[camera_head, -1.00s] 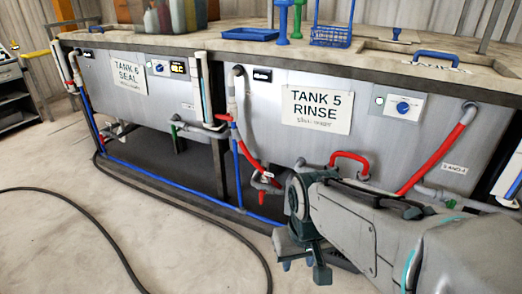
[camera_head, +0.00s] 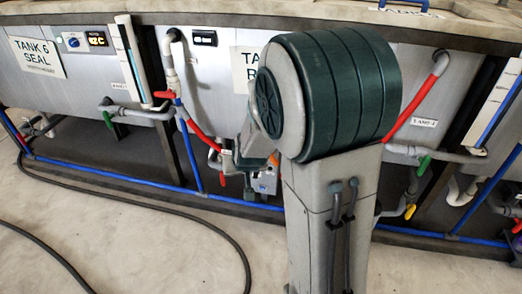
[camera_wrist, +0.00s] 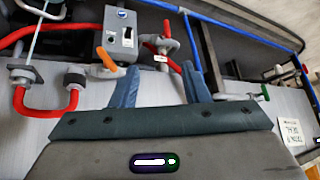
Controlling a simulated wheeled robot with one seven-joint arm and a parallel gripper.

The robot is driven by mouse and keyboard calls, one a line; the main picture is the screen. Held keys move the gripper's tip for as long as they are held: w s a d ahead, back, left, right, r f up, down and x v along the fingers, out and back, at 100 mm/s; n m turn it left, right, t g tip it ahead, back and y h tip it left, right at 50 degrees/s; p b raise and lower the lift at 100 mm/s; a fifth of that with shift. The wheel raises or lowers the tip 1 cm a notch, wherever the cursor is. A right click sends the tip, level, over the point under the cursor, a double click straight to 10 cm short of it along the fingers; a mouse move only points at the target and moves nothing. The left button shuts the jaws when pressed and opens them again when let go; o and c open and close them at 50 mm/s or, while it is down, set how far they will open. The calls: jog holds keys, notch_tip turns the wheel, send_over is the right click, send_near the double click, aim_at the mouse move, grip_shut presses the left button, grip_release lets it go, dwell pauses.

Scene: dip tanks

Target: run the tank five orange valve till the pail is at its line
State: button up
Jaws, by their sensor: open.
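The orange valve handle (camera_wrist: 107,60) shows in the wrist view, left of my gripper (camera_wrist: 160,67) and beside a grey box with a switch (camera_wrist: 120,35). My gripper's two blue fingers are spread, with nothing held between them. The handle lies just outside the left finger, apart from it as far as I can tell. In the head view my arm covers much of tank five (camera_head: 207,85) and its sign (camera_head: 243,68). A small bit of orange (camera_head: 273,160) shows past the arm there. I see no pail in either view.
Red-handled valves (camera_wrist: 175,65) and a green handle (camera_wrist: 265,92) are close to my gripper. A black hose (camera_head: 215,225) lies on the otherwise clear floor at left.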

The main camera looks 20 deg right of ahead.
jog(key=w+d+f+t+h+b, duration=0.35)
jog(key=w+d+f, duration=0.25)
jog(key=w+f, duration=0.45)
jog(key=n+t+h+b, duration=0.2)
jog(key=t+h+b, duration=0.1)
jog(key=t+h, duration=0.25)
send_near(271, 159)
jog(key=shift+g+h, duration=0.3)
jog(key=shift+g, duration=0.1)
jog(key=b+x, duration=0.3)
jog(key=x, duration=0.8)
jog(key=shift+w+a, duration=0.15)
jog(key=shift+c, duration=0.3)
grip_shut()
